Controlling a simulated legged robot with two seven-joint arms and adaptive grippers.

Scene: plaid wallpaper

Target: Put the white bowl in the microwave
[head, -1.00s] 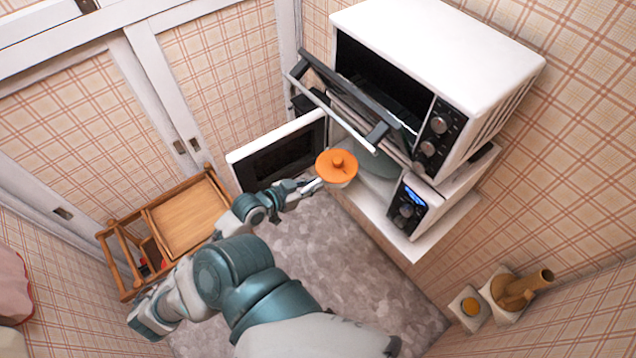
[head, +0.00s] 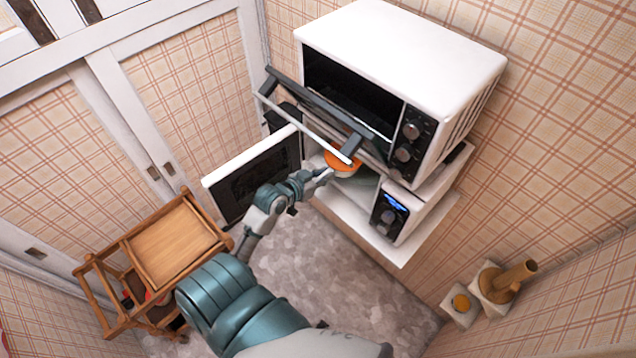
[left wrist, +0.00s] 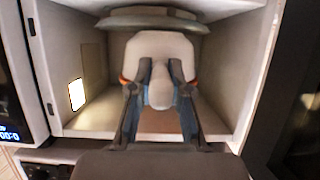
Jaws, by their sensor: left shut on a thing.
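The white bowl (head: 343,173) shows as a pale rim under an orange lid (head: 340,160). It is at the opening of the lower microwave (head: 402,213), whose door (head: 255,170) stands open to the left. The upper oven's open door partly covers the lid. My left gripper (head: 328,174) is shut on the near side of the bowl. In the left wrist view my left gripper (left wrist: 160,75) faces into the pale microwave cavity (left wrist: 100,60), with a whitish shape between its fingers; I cannot make out the bowl's outline there. My right gripper is not in view.
A white upper oven (head: 405,50) stands above the microwave, its door (head: 310,115) hanging open over the opening. A wooden trolley (head: 175,245) stands at the left. A wooden item (head: 508,280) is mounted on the right wall. The grey floor (head: 330,275) is clear.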

